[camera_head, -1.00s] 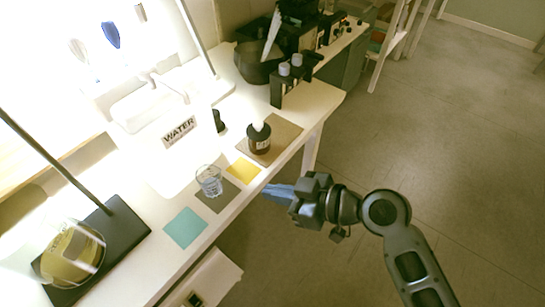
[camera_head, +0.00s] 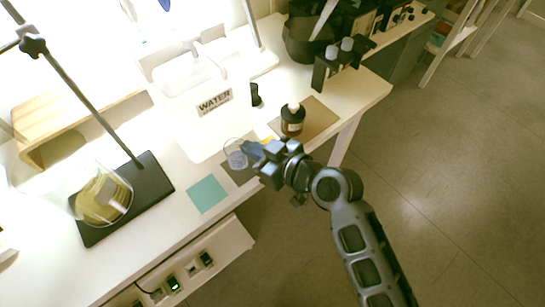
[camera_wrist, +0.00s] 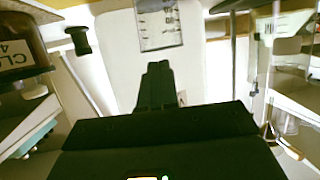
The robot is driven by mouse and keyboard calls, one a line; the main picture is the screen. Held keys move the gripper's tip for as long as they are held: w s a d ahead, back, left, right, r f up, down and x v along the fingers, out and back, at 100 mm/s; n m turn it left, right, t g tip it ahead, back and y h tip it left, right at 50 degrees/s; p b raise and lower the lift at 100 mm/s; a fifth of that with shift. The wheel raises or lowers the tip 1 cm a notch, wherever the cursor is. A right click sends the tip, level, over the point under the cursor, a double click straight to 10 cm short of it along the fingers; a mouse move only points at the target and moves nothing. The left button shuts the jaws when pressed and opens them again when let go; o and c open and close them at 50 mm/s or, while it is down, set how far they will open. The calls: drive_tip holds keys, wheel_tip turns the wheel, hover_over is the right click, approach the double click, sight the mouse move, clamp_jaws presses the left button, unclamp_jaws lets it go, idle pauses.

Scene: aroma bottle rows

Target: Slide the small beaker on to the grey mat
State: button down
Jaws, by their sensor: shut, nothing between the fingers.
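The small clear beaker (camera_head: 237,155) stands upright on the bench with bluish liquid in it. It overlaps the back part of the grey mat (camera_head: 231,175), whose right side is hidden by my gripper; I cannot tell how much of its base is on the mat. My gripper (camera_head: 253,149) is shut and empty, its fingertips just right of the beaker; I cannot tell if they touch it. The shut fingers (camera_wrist: 158,85) also show in the wrist view. Clear glass shows there at the right edge, but I cannot tell which vessel it is.
A teal mat (camera_head: 207,194) lies left of the grey one, and a mostly hidden yellow mat right of it. A dark bottle (camera_head: 292,121) stands on a brown mat (camera_head: 321,116). A white tray with a WATER sign (camera_head: 215,103) lies behind. A black stand base (camera_head: 140,189) is left.

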drive_tip(key=shift+f, duration=0.7)
drive_tip(key=shift+f+b, duration=0.2)
drive_tip(key=shift+b, duration=0.35)
drive_tip(key=shift+s, duration=0.1)
drive_tip(key=shift+s+d, duration=0.25)
drive_tip(key=shift+d, duration=0.05)
drive_tip(key=shift+s+d+b, duration=0.3)
drive_tip(key=shift+s+b, duration=0.05)
drive_tip(key=shift+r, duration=0.1)
drive_tip(key=shift+w+a+r+p, duration=0.1)
drive_tip(key=shift+r+p, duration=0.25)
drive_tip(key=shift+r, duration=0.4)
